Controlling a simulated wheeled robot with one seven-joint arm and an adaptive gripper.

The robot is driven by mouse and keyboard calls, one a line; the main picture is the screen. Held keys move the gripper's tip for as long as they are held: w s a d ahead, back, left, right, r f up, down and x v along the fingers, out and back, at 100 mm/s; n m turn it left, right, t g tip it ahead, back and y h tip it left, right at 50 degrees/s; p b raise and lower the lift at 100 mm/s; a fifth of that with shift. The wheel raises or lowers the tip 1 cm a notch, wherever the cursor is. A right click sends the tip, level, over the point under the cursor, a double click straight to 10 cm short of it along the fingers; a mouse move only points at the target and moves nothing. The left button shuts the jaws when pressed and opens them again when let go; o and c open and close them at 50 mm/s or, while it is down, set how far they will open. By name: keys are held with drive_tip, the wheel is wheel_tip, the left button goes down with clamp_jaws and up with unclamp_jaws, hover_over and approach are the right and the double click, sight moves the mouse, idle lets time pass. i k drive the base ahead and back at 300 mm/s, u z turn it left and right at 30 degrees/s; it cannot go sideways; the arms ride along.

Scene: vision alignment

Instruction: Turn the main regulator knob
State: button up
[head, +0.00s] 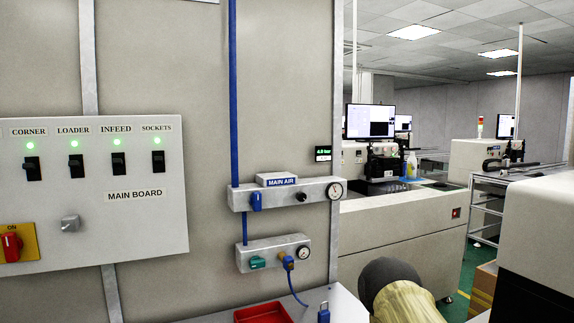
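The main air unit (247,197) is a grey bar on the wall panel with a blue "MAIN AIR" label. A small black knob (302,197), which looks like the main regulator knob, sits on it between a blue valve handle (256,200) and a round white gauge (335,190). Nothing touches the knob. A small green-lit display (323,153) above reads roughly 4.8 bar, too small to be sure. My gripper is not in view.
Below is a second unit (262,246) with green handle, gauge and blue hose. The main board (135,240) is at left. A red tray (262,314) sits bottom centre. A dark grey rounded shape above beige, possibly my arm, is at lower right.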

sight(300, 196)
drive_tip(key=u, duration=0.1)
drive_tip(key=k, duration=1.05)
drive_tip(key=z, duration=0.75)
drive_tip(key=i, duration=1.25)
drive_tip(key=u, duration=0.65)
